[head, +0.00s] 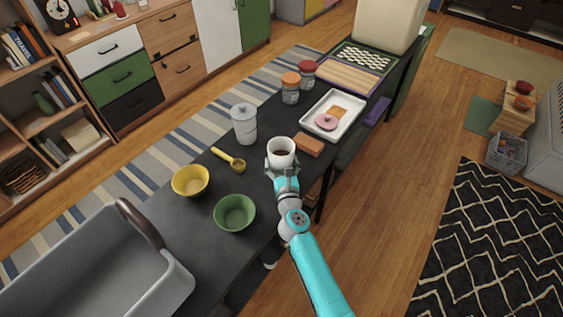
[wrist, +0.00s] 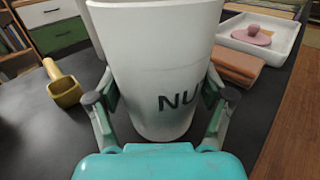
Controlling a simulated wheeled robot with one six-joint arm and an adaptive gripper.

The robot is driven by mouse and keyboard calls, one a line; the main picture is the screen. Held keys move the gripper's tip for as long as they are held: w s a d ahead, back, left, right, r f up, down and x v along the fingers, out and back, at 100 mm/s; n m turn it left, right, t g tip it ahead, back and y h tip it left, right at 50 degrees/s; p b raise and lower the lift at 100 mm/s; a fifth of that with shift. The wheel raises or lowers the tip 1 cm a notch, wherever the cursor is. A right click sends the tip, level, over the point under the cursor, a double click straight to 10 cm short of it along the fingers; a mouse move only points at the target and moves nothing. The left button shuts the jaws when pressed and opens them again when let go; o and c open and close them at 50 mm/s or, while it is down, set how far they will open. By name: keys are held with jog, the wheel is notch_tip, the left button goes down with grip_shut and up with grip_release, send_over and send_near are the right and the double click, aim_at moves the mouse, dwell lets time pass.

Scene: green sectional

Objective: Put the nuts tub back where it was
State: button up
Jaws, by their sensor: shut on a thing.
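The nuts tub (head: 281,148) is a white open-topped tub with dark contents showing inside. In the wrist view the tub (wrist: 155,60) fills the middle, with dark letters "NU" on its side. It is upright at the near edge of the dark counter (head: 262,207). I cannot tell whether its base touches the counter. My gripper (head: 281,172) is shut on the tub, with one finger on each side in the wrist view (wrist: 160,100). Part of the lettering is hidden by the right finger.
A brown block (head: 310,145) lies close right of the tub, before a white tray (head: 349,101). A lidded white canister (head: 244,124), yellow scoop (head: 237,165), yellow bowl (head: 190,181) and green bowl (head: 234,213) stand to the left. Two jars (head: 290,92) stand behind. Bare counter lies between.

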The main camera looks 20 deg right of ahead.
jog(key=shift+f, duration=0.1)
jog(key=o, duration=1.4)
jog(key=shift+c, duration=0.2)
jog(key=s, duration=0.4)
jog(key=s+a, duration=0.1)
jog(key=s, duration=0.3)
jog(key=s+a, duration=0.1)
jog(key=s, duration=0.2)
jog(key=shift+s, duration=0.4)
jog(key=shift+d, duration=0.1)
